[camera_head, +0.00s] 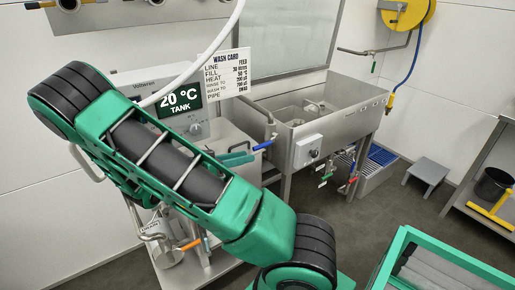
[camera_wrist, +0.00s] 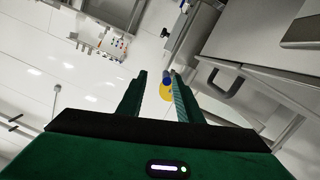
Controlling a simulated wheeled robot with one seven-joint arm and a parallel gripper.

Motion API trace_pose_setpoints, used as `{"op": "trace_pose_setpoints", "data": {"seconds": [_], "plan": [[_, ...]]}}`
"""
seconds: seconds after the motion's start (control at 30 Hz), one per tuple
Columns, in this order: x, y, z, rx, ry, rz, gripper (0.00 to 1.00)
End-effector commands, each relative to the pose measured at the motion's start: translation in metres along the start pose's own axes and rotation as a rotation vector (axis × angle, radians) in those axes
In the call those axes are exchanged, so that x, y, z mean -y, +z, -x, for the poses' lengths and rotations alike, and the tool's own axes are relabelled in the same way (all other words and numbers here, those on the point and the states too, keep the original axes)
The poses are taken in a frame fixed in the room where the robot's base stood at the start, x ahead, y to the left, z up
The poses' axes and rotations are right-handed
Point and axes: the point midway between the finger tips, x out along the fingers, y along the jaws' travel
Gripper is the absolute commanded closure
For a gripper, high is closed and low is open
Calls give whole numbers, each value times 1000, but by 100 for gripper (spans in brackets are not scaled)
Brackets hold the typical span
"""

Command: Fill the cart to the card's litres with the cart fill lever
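A wash card (camera_head: 226,74) stands on top of the tank unit; its fill line seems to read 30 litres, but the print is small. The tank display (camera_head: 180,100) reads 20 °C. My gripper (camera_head: 246,154) shows as teal fingers beside a blue lever handle (camera_head: 263,145) at the left end of the steel sink. In the wrist view my gripper (camera_wrist: 157,85) has its fingers apart, and a small blue shape (camera_wrist: 168,77) shows near the right fingertip. I cannot tell whether they touch. Which lever is the cart fill lever is unclear, and no litre reading shows.
The steel sink (camera_head: 350,105) has several coloured valve handles (camera_head: 327,177) below it. An orange-handled valve (camera_head: 190,244) is low at the left. A yellow hose reel (camera_head: 408,10), a grey stool (camera_head: 428,171) and a green-framed cart (camera_head: 450,262) are to the right. My arm hides much of the tank unit.

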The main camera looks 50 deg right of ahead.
Motion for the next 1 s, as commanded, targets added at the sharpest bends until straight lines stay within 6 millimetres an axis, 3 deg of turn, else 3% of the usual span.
{"op": "trace_pose_setpoints", "data": {"seconds": [0.2,0.37,0.8,1.0], "plan": [[13,-3,14,-129,-36,-80,68],[15,-5,11,-151,-42,-98,68],[17,-16,-60,-149,-39,-96,68],[18,-19,-82,-148,-40,-96,68]]}}
